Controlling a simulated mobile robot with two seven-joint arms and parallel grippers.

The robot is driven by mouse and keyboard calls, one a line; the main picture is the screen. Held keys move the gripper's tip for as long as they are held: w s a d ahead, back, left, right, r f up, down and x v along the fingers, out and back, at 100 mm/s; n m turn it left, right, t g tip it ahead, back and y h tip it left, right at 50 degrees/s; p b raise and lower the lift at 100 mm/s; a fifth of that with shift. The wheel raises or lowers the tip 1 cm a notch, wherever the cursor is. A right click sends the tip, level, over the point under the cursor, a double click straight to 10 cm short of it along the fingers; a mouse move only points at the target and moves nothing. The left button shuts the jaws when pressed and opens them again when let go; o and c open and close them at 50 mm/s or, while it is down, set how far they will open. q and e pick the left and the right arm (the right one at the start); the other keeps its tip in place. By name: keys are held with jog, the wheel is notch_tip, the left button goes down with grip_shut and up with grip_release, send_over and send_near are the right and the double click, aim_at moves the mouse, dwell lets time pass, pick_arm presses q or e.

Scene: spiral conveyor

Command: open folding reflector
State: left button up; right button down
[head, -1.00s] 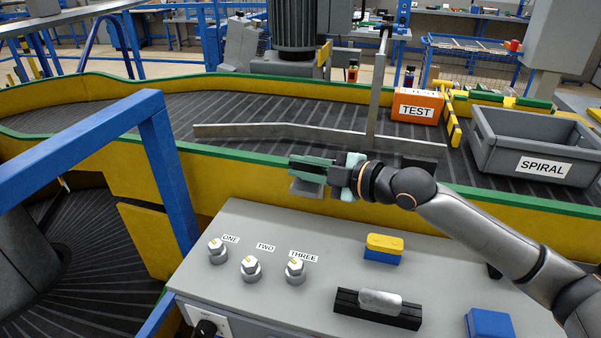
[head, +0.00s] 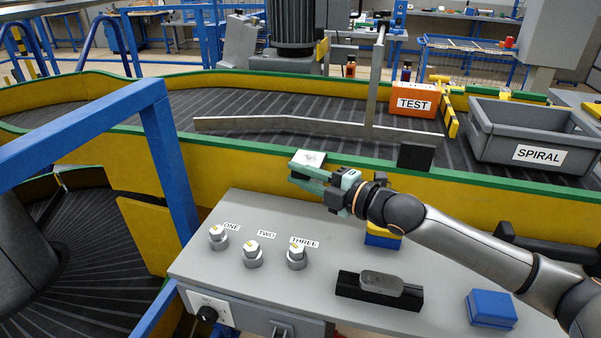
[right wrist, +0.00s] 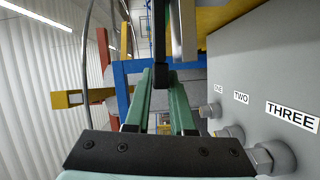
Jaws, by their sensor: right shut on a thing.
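My right gripper (head: 304,175) is in front of the yellow conveyor wall, above the far edge of the grey control box. In the right wrist view its green fingers (right wrist: 161,88) are closed on a small dark piece (right wrist: 162,73). A small pale grey plate, apparently the folding reflector (head: 309,157), shows just behind the fingertips near the wall's green top edge. In the right wrist view a grey plate (right wrist: 184,30) stands nearly edge-on beyond the fingertips. The fingers partly hide the reflector, and its hinge is not clear. My left gripper is out of view.
The control box (head: 330,270) carries three knobs (head: 253,253), a yellow-and-blue block (head: 383,238), a black holder (head: 378,292) and a blue block (head: 491,308). A blue rail (head: 165,165) stands left. An orange TEST box (head: 412,100) and grey SPIRAL crate (head: 500,150) are behind.

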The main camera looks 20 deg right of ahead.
jog(key=shift+f, duration=0.4)
jog(key=c, duration=1.1)
grip_release()
jog(key=o, duration=0.3)
jog(key=shift+r, duration=0.2)
jog(key=v, duration=1.2)
jog(key=shift+s+b, duration=0.2)
jog(key=shift+b, duration=0.25)
jog(key=shift+d+r, duration=0.1)
jog(key=shift+d, duration=0.05)
